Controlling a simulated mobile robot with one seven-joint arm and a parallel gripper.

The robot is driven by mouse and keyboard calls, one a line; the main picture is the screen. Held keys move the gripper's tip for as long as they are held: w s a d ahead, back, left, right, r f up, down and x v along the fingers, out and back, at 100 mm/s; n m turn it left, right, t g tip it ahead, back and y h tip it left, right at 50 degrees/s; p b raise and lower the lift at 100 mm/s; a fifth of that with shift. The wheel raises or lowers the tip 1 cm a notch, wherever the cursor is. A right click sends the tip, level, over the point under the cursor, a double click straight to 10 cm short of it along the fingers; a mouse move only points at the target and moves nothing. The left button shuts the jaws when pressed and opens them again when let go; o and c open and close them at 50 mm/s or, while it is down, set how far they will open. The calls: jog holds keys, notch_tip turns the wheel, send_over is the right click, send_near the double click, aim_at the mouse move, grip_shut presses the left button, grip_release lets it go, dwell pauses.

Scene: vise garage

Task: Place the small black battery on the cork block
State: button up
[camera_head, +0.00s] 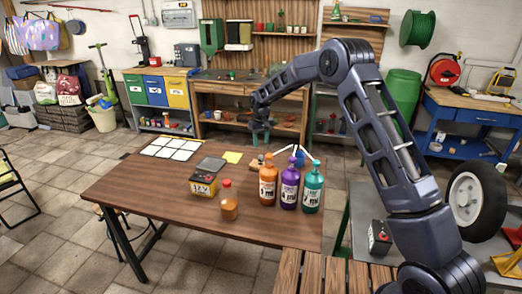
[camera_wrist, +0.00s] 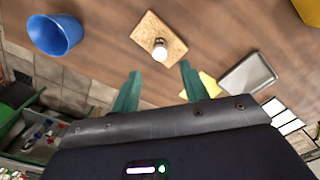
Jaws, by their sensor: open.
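A cork block (camera_wrist: 145,22) lies on the wooden table in the wrist view, with a small white round-topped object (camera_wrist: 160,50) on it. The block also shows small in the head view (camera_head: 256,164). A small black battery-like box with a red and white label (camera_head: 379,237) sits on the grey bench at lower right in the head view. A larger yellow and black battery marked 12V (camera_head: 204,187) stands on the wooden table. My gripper (camera_wrist: 160,68) is open and empty, its green fingers apart. In the head view my gripper (camera_head: 259,130) is above the table's far edge.
The wooden table (camera_head: 150,197) also holds orange, purple and teal bottles (camera_head: 289,187), a small amber bottle (camera_head: 229,200), a blue cup (camera_wrist: 55,34), a grey tray (camera_wrist: 248,75), a yellow pad (camera_head: 232,157) and a white grid (camera_head: 172,148). Its front left is clear.

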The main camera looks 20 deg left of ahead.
jog(key=shift+r, duration=1.35)
jog(key=s+d+r+m+t, duration=0.1)
jog(key=d+r+m, duration=0.1)
jog(key=d+r, duration=1.3)
jog(key=s+d+r+m+t, duration=0.1)
jog(key=s+d+r, duration=0.3)
jog(key=d, duration=0.5)
jog(key=s+d+r+m, duration=0.1)
jog(key=s+d+r, duration=0.35)
jog(key=d, duration=0.45)
jog(key=s+d+r+m+t, duration=0.1)
jog(key=s+d+r+m, duration=0.25)
jog(key=s+d, duration=1.1)
jog(key=s+d+f, duration=0.2)
jog(key=s+d, duration=0.2)
jog(key=s, duration=0.3)
jog(key=s+d+f+m+t, duration=0.1)
jog(key=s+d, duration=0.3)
jog(key=s, duration=0.4)
jog(key=shift+d+f+t, duration=0.25)
jog(key=shift+f+t, duration=0.05)
jog(key=shift+f, duration=0.4)
